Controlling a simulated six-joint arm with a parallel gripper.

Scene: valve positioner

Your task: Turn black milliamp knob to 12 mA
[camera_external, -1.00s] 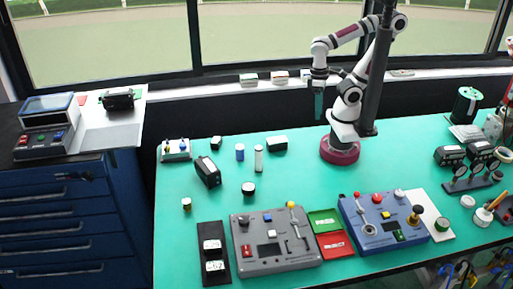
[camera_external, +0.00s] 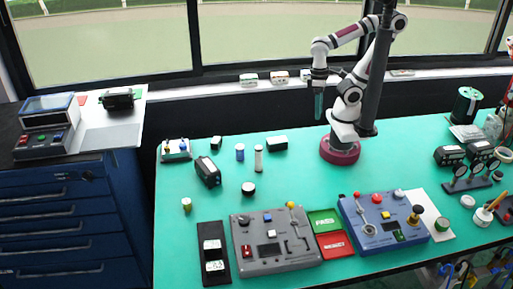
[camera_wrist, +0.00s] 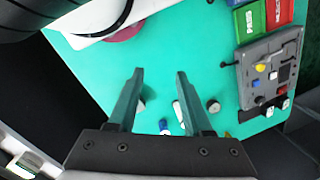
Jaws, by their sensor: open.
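A grey control box (camera_external: 262,262) stands at the front of the green table. It carries a small black knob (camera_external: 244,220) at its upper left, a blue button (camera_external: 267,217), a red switch (camera_external: 246,250) and a dark display. I cannot read the knob's setting or any mA value. The same grey box (camera_wrist: 251,56) shows at the right of the wrist view. My gripper (camera_external: 319,117) hangs high near the back of the table, far from the knob. In the wrist view my gripper (camera_wrist: 160,74) has its fingers apart with nothing between them.
A blue control box (camera_external: 382,238) stands to the right, with green and red trays (camera_external: 335,244) between the boxes. A black stand (camera_external: 215,270) is at the left. Small cylinders and blocks lie behind; the table's middle is mostly clear.

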